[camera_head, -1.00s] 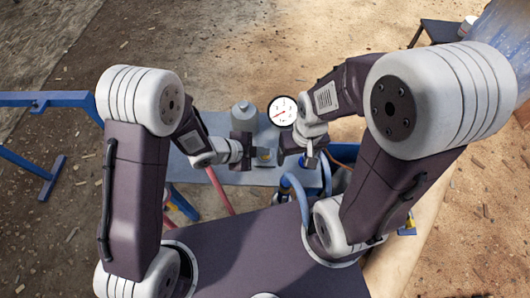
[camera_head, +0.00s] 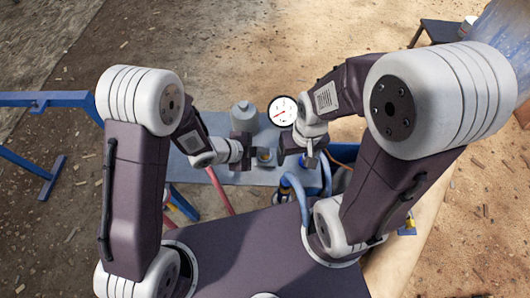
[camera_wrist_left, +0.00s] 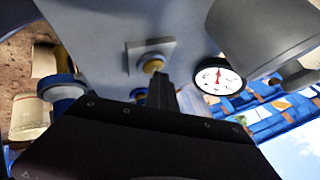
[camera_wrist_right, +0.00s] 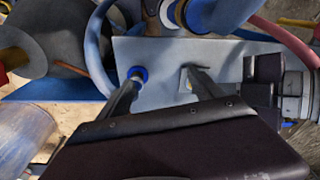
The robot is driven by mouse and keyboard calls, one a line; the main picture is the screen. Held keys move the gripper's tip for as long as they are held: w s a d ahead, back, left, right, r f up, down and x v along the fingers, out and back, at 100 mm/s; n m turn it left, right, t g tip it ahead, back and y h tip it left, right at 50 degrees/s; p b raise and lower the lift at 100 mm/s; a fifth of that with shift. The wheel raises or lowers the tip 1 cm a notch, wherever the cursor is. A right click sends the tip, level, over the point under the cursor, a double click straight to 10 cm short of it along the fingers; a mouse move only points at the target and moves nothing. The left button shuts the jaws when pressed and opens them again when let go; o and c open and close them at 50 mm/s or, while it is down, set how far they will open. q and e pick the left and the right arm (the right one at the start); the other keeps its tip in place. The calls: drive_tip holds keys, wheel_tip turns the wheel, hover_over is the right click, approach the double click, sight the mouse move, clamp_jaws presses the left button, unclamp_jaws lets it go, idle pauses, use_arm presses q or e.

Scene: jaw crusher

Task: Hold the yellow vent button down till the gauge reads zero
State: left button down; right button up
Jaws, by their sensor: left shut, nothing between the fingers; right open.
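The yellow vent button (camera_wrist_left: 152,65) sits on a square grey mount on the grey panel (camera_wrist_left: 100,40). In the left wrist view, my shut left gripper (camera_wrist_left: 158,78) has its tips right at the button's edge. I cannot tell whether they touch it. In the head view, the left gripper (camera_head: 256,160) is beside the button area. The white round gauge (camera_head: 283,111) has a red needle pointing lower left in the head view; the gauge (camera_wrist_left: 218,77) figures are too small to read. My right gripper (camera_wrist_right: 163,80) is open and empty, above the panel.
A grey cylinder (camera_head: 243,116) stands on the panel beside the gauge. A blue fitting (camera_wrist_right: 138,73) shows near one right fingertip. Blue hoses (camera_head: 301,200) and a red hose (camera_head: 218,190) run at the panel's near side. A blue frame (camera_head: 45,100) stands at left.

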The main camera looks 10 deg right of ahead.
use_arm(q)
drive_tip(key=shift+r, duration=0.1)
idle(0.5)
drive_tip(key=shift+r+p, duration=0.85)
drive_tip(key=shift+p, duration=0.05)
drive_tip(key=shift+r, duration=0.1)
wheel_tip(320, 180, up, 5)
drive_tip(key=p, duration=0.4)
drive_tip(key=shift+p, duration=0.35)
